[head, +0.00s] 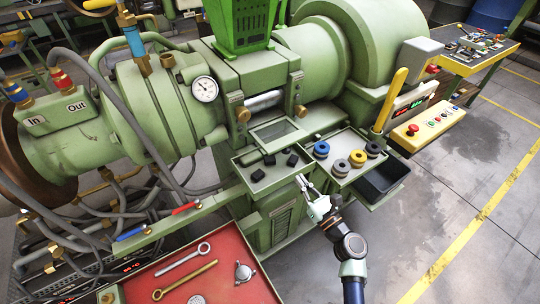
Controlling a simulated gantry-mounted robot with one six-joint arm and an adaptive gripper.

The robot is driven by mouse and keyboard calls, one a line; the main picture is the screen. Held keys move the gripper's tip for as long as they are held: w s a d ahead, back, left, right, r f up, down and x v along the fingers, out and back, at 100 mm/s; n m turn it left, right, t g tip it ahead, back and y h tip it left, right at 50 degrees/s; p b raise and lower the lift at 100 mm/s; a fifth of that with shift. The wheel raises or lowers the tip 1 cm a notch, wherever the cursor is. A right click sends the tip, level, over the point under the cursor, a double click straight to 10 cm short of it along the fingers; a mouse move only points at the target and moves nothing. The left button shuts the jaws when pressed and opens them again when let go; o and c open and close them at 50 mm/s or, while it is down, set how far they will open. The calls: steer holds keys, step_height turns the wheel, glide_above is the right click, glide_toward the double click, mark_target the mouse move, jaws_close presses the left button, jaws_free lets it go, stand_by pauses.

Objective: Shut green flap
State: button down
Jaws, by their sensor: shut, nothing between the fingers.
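The green machine (320,50) fills the upper middle of the head view. A green-framed flap with a pale panel (278,132) sits low on its front, below an opening with a shiny roller (263,101). The flap appears tilted outward, away from the opening, so it looks open. My gripper (301,179) is shut and empty. It is below and to the right of the flap, by the front edge of the trays, apart from the flap. Its fingers look small in this view.
A tray with black blocks (257,175) and a tray with coloured rings (336,181) lie below the flap. A yellow lever (390,100) and yellow button box (428,127) stand right. A red tool tray (245,285) is lower left. Floor at right is clear.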

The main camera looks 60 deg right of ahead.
steer(key=b, duration=0.2)
glide_toward(278, 138)
steer(key=w, duration=0.2)
steer(key=w+f, duration=0.1)
steer(key=w, duration=0.1)
steer(key=shift+w, duration=0.15)
